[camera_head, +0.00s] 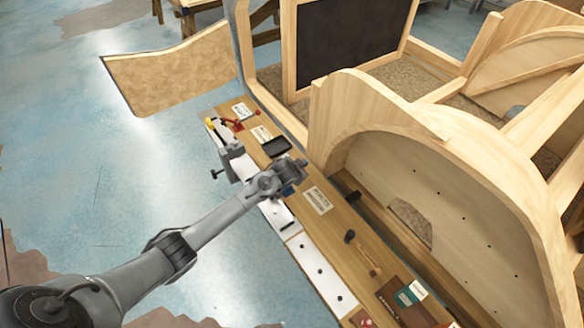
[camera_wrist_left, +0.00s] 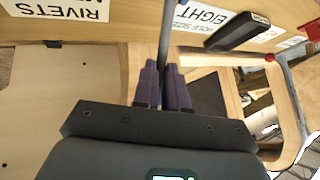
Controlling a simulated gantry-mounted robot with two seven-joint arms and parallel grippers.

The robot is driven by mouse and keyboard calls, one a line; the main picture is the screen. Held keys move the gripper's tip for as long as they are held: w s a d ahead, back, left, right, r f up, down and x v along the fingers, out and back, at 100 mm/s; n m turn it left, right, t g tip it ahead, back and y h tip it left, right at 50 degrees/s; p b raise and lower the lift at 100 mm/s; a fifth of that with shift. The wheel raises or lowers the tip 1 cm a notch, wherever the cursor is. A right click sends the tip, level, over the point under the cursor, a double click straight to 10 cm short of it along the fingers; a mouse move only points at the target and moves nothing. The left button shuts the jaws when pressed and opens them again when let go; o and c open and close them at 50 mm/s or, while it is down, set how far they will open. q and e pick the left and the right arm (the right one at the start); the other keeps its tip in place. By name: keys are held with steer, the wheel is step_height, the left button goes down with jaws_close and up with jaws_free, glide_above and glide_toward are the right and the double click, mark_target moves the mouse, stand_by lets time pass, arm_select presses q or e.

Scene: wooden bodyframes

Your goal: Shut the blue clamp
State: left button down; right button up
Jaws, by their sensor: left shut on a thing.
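The blue clamp shows only as a small blue patch (camera_head: 288,190) on the wooden work board, just below my left gripper; the gripper and arm hide most of it. My left gripper (camera_head: 298,168) is low over the board. In the left wrist view its dark purple fingers (camera_wrist_left: 162,82) are close together around a thin grey bar (camera_wrist_left: 165,35). The bar appears to belong to the blue clamp, but its full shape is hidden. My right gripper is in neither view.
A red clamp (camera_head: 236,124) and a yellow-handled tool (camera_head: 210,124) sit at the board's far end. A black tray (camera_head: 276,147) lies near my gripper. A black handle (camera_wrist_left: 238,30) is right of the fingers. A curved wooden frame (camera_head: 400,170) stands right.

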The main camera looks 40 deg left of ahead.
arm_select(q)
steer(key=shift+w+d+r, duration=0.15)
steer(key=shift+r, duration=0.25)
steer(key=c, duration=1.1)
jaws_free()
steer(key=shift+o, duration=0.4)
steer(key=shift+w, duration=0.15)
steer(key=p+v, duration=0.2)
steer(key=v, duration=0.8)
steer(key=shift+s+r, duration=0.15)
steer(key=shift+s, duration=0.25)
